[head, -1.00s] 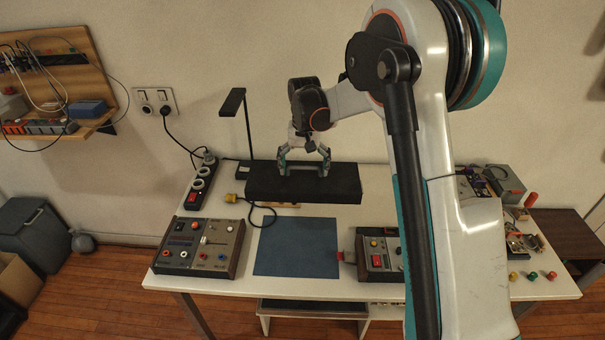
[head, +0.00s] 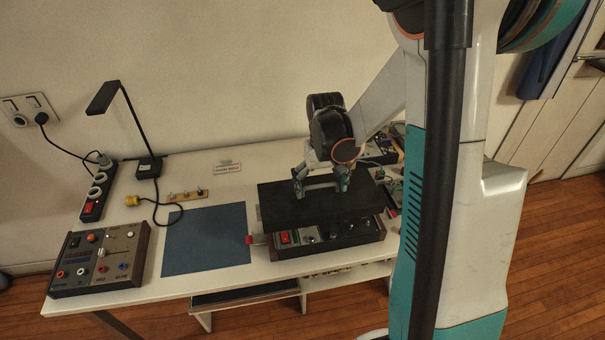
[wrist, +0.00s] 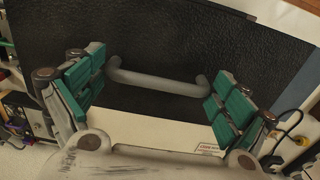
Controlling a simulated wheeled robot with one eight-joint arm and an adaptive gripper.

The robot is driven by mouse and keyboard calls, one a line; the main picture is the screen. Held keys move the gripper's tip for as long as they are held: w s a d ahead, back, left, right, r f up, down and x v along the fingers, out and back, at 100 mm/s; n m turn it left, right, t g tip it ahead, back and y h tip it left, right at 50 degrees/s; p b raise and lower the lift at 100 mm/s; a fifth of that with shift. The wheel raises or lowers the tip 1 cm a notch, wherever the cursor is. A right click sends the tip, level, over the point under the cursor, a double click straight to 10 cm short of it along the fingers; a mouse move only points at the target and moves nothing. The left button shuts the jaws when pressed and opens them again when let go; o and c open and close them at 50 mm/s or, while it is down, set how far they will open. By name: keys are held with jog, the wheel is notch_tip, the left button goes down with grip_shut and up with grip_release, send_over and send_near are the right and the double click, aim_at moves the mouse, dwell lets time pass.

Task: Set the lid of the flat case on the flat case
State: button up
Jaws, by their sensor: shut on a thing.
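The lid is a flat black slab (head: 275,205) with a grey bar handle (wrist: 160,84). My gripper (head: 320,186) is shut on that handle, one finger at each end, and holds the lid about level. In the wrist view my gripper (wrist: 158,90) has its green pads at the handle's ends. Below the lid is a flat case (head: 345,239) with dark wood sides, a red switch and knobs. The lid hides the back of this case; its front panel shows. The lid appears to be above it, but I cannot tell the gap.
A similar control box (head: 97,262) stands at the table's left end. A blue mat (head: 205,240) lies between them. A black lamp (head: 148,166), a power strip (head: 97,190) and a small wooden strip (head: 188,194) are behind. A red knob (head: 250,240) sticks out beside the case.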

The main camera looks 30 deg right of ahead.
aim_at(327, 197)
jog(key=shift+s+d+f, duration=0.2)
jog(key=shift+s+d, duration=0.5)
jog(key=shift+s, duration=0.1)
jog(key=shift+f+b, duration=2.55)
jog(key=shift+f, duration=0.35)
jog(key=shift+f+b, duration=1.2)
jog(key=shift+b, duration=0.05)
jog(key=o, duration=1.1)
jog(key=shift+c, duration=0.2)
jog(key=shift+r, duration=0.1)
notch_tip(327, 197, up, 12)
